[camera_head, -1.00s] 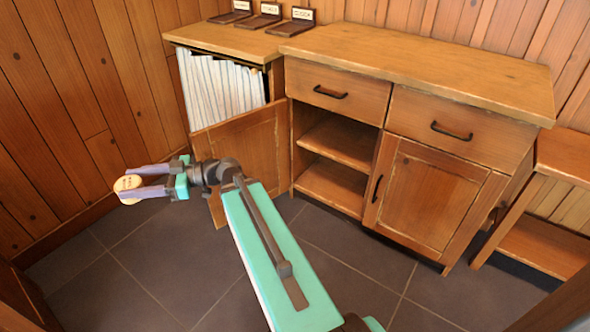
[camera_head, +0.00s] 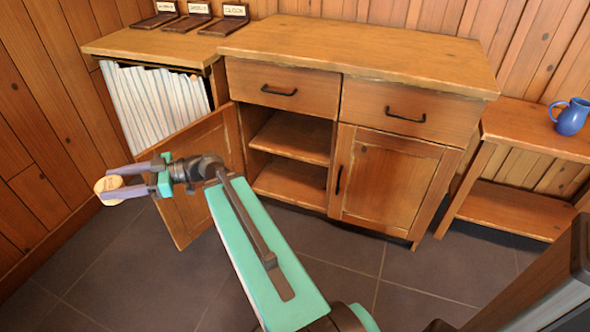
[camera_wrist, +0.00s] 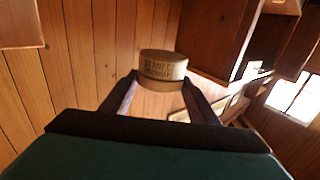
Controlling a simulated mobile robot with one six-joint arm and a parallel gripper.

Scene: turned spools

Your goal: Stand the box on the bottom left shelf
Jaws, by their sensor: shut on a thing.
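A small round wooden box (camera_wrist: 162,66) with dark lettering on its side is held between the fingertips of my gripper (camera_head: 117,183). In the head view the box (camera_head: 108,191) shows as a pale disc at the far left, in the air in front of the open cabinet door. My gripper is shut on it and points left, away from the cabinet. The cabinet's left side stands open, with an upper shelf (camera_head: 292,137) and a bottom left shelf (camera_head: 290,184). Both shelves look empty where they show.
The open left door (camera_head: 205,147) swings out between my gripper and the shelves. The right door (camera_head: 385,178) and both drawers are shut. A side table (camera_head: 540,140) at the right bears a blue jug (camera_head: 570,117). Small labelled stands (camera_head: 195,18) sit at back left.

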